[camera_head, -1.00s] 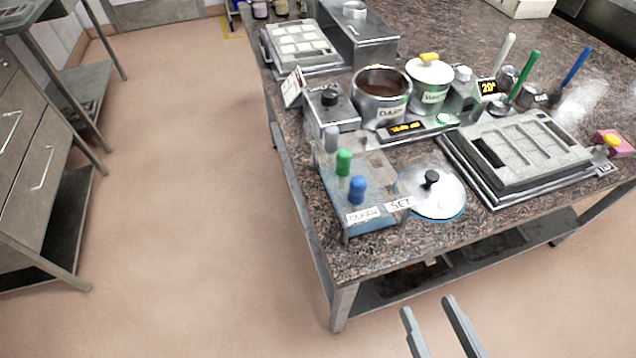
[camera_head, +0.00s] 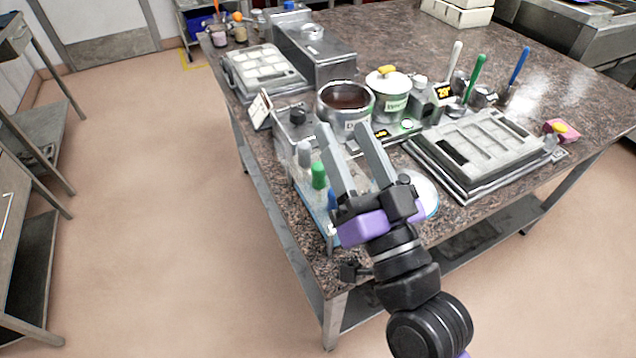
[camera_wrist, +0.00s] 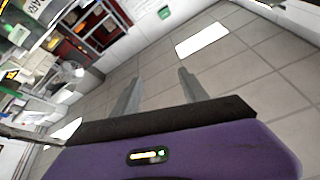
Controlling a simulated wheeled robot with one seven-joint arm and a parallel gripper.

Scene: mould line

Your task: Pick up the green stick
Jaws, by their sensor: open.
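A green stick (camera_head: 475,78) stands tilted at the back of the table, between a white stick (camera_head: 455,60) and a blue stick (camera_head: 519,66); its lower end is among small metal cups. A shorter green-topped piece (camera_head: 318,175) stands in the front rack, between a grey-topped piece (camera_head: 304,153) and a partly hidden blue-topped one. My gripper (camera_head: 344,128) is open and empty, and in the head view it overlaps the rack and the pot of dark liquid. It is well left of the tall green stick. In the wrist view its fingers (camera_wrist: 157,84) are apart, with floor tiles between them.
The dark pot (camera_head: 331,108) and a lidded white pot (camera_head: 392,105) stand mid-table. A mould tray (camera_head: 470,190) lies at right, with a pink box (camera_head: 560,130) beyond. My gripper partly hides a round lid (camera_head: 428,192). Floor at left is clear.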

